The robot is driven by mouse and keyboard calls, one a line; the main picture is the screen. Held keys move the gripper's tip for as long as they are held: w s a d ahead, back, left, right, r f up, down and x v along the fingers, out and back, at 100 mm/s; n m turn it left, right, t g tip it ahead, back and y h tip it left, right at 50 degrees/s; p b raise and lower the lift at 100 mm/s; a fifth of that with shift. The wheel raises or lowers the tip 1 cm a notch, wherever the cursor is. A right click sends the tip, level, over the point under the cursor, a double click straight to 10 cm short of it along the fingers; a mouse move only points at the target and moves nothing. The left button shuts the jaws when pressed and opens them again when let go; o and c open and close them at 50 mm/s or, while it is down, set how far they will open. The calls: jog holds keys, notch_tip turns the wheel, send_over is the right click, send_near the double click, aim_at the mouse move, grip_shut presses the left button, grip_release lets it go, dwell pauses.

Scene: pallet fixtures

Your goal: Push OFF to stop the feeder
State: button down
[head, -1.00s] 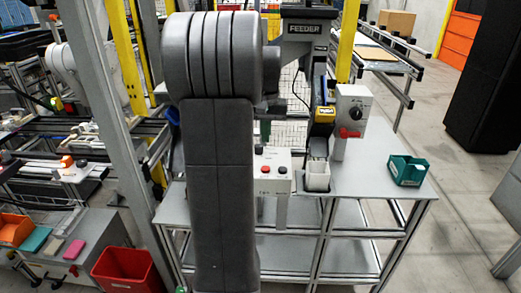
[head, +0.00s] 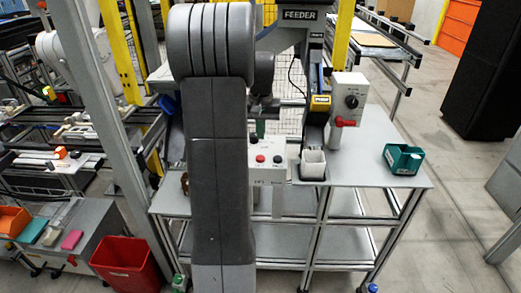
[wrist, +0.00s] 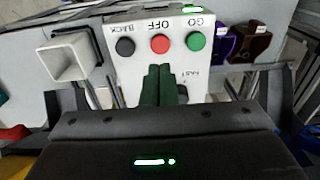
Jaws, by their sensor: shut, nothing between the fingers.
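The button box (wrist: 136,72) is a pale panel with a black BACK button (wrist: 125,47), a red OFF button (wrist: 161,44) and a green GO button (wrist: 196,41); its labels appear upside down in the wrist view. My gripper (wrist: 159,70) has its two green fingers shut together and empty. Their tips appear just below the OFF button in the wrist view; I cannot tell whether they touch the panel. In the head view the button box (head: 268,178) stands on the table, partly hidden by my arm, with the red button (head: 260,158) showing.
A green bin (head: 404,158) sits on the table's right. Purple and brown containers (wrist: 249,44) lie beside the box in the wrist view.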

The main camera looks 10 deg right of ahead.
aim_at(260, 159)
jog(key=f, duration=0.5)
jog(key=f+p, duration=0.1)
jog(key=f, duration=0.2)
jog(key=shift+w, duration=0.25)
jog(key=shift+f+b, duration=0.6)
jog(key=shift+f, duration=0.2)
jog(key=shift+s+a+f, duration=0.1)
jog(key=shift+s+f, duration=0.1)
jog(key=shift+s, duration=0.15)
notch_tip(260, 159, up, 15)
jog(key=p, duration=0.1)
jog(key=shift+r, duration=0.2)
